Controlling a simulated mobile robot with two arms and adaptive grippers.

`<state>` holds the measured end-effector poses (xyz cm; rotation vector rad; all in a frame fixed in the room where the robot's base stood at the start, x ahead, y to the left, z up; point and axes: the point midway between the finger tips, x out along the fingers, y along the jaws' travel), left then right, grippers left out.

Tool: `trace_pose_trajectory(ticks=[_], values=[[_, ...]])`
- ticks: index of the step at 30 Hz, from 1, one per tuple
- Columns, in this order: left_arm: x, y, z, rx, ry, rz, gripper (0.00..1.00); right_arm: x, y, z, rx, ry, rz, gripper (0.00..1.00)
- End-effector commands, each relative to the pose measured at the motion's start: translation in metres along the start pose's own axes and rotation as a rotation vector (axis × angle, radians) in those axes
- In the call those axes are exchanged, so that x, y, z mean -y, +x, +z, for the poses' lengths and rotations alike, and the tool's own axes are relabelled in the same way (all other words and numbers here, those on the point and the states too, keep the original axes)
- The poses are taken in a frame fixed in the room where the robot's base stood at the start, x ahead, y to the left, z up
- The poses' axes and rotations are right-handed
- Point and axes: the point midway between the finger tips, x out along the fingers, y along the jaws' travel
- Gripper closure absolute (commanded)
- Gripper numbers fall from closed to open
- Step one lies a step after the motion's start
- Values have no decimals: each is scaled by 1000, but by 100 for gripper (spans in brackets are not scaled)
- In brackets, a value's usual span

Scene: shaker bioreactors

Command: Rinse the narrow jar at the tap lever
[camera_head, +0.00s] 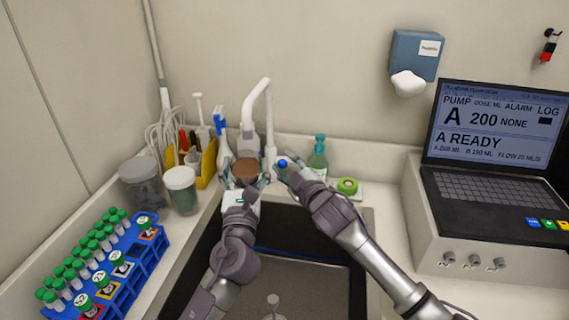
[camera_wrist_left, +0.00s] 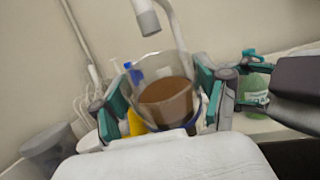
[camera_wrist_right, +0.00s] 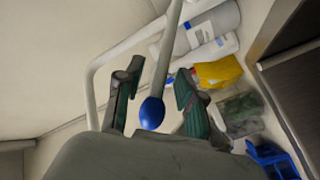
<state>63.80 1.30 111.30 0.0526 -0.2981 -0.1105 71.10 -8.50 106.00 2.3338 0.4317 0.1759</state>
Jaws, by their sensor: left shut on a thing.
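The narrow jar (camera_wrist_left: 166,100) is clear glass with brown contents. My left gripper (camera_head: 245,182) is shut on it from both sides and holds it over the back of the sink. In the head view the jar's brown contents (camera_head: 246,170) show just below the spout of the white tap (camera_head: 247,110). In the left wrist view the spout (camera_wrist_left: 146,18) hangs above the jar's mouth. The tap lever ends in a blue knob (camera_wrist_right: 151,112). My right gripper (camera_wrist_right: 158,95) is open, with a finger on each side of the knob, and gaps show.
The dark sink (camera_head: 310,275) lies below my arms. A green soap bottle (camera_head: 318,160) and green tape roll (camera_head: 348,186) stand right of the tap. Left are a yellow caddy (camera_head: 207,165), lidded tubs (camera_head: 181,190) and a blue tube rack (camera_head: 130,275).

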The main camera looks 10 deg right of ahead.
Motion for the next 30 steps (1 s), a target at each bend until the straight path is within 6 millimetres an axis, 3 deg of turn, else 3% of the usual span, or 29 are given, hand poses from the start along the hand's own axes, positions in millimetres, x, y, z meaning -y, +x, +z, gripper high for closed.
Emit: trace_pose_trajectory(ticks=[12,19,30], values=[[0,0,1,2,0,0,68,0,8,0,0,0,-1,63],[0,0,1,2,0,0,68,0,8,0,0,0,0,100],[0,0,1,2,0,0,68,1,8,1,-2,-2,2,100]])
